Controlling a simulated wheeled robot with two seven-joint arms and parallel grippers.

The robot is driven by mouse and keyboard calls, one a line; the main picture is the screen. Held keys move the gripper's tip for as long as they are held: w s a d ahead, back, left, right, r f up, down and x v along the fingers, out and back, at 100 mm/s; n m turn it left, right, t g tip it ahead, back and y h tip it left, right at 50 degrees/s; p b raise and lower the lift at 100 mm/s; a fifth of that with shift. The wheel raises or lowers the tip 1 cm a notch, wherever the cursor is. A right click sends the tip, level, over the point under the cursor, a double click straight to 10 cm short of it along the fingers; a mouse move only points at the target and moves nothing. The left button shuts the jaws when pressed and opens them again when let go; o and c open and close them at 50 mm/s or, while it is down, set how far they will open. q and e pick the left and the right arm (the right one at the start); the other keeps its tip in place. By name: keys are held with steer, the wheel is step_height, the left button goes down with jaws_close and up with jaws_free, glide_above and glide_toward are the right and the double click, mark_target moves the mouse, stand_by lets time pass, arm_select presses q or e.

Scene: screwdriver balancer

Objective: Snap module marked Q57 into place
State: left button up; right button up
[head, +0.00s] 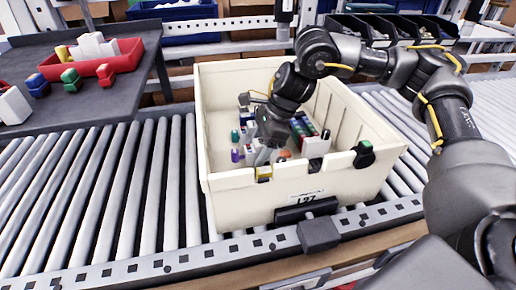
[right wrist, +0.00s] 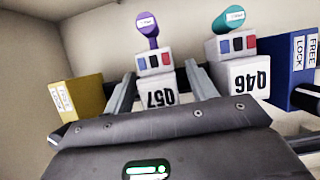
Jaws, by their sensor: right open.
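The module marked Q57 (right wrist: 158,92) is a white block with a purple knob, small red and blue patches and an upside-down label in the right wrist view. My right gripper (right wrist: 162,85) is open, with one finger on each side of it; I cannot tell whether they touch it. In the head view my right gripper (head: 270,132) reaches down into the cream crate (head: 285,200), and its fingertips are hard to make out. A similar module marked Q46 (right wrist: 240,75), with a teal knob, stands just right of the right finger. My left gripper is not in view.
In the wrist view a yellow block (right wrist: 77,97) stands left and a blue block marked FREE LOCK (right wrist: 297,72) right. The crate stands on a roller conveyor (head: 120,190). A red tray (head: 125,48) lies on the side table at the left. The left rollers are clear.

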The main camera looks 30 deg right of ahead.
steer(key=shift+f, duration=0.1)
steer(key=p+v, duration=0.1)
steer(key=v, duration=0.9)
steer(key=shift+d+r, duration=0.2)
steer(key=shift+r, duration=0.25)
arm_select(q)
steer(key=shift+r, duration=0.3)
